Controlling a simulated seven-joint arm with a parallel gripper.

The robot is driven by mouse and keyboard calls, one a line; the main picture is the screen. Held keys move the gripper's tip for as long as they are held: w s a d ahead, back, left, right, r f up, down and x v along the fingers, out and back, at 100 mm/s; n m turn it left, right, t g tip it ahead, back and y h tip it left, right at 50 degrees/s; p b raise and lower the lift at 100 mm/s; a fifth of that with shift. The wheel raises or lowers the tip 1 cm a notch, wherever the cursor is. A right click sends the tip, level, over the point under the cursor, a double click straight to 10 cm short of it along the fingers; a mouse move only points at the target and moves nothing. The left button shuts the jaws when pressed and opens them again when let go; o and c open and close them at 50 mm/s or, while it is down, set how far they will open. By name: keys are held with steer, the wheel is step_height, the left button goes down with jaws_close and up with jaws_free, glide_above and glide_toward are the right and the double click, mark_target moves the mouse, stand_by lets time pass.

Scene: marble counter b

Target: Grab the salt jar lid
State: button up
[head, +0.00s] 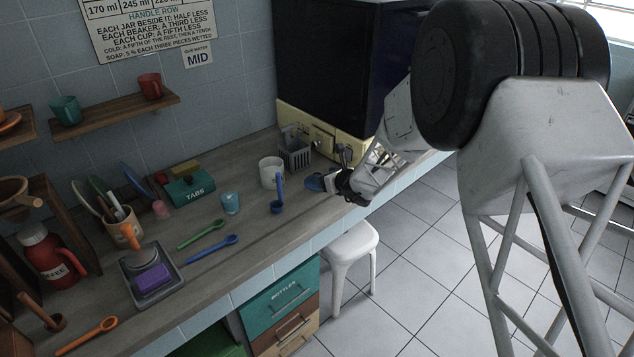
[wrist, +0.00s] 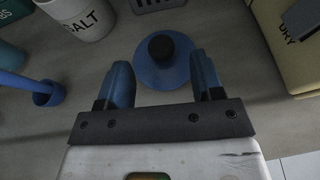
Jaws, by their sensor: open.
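The salt jar lid (wrist: 176,72) is a round blue disc with a dark knob, lying on the counter in the wrist view. My gripper (wrist: 160,80) is open, with one blue finger on each side of the lid's near part. The knob is slightly beyond the fingertips, and I cannot tell whether the fingers touch the lid. The white salt jar (wrist: 84,18) stands up and left of the lid. In the head view the jar (head: 271,172) is left of my gripper (head: 316,184), where lid and blue fingers are hard to tell apart.
A grey basket (head: 294,153) and a cream-fronted machine (head: 325,142) are behind. A light-blue cup (head: 230,203) and green tabs box (head: 190,191) are further left. The counter's front edge is close to my gripper.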

steer(key=shift+w+a+f, duration=0.15)
steer(key=shift+w+a, duration=0.05)
stand_by(0.3)
steer(key=shift+x, duration=2.45)
steer(key=shift+f, duration=0.1)
steer(key=shift+c, duration=0.2)
steer(key=c, duration=0.9)
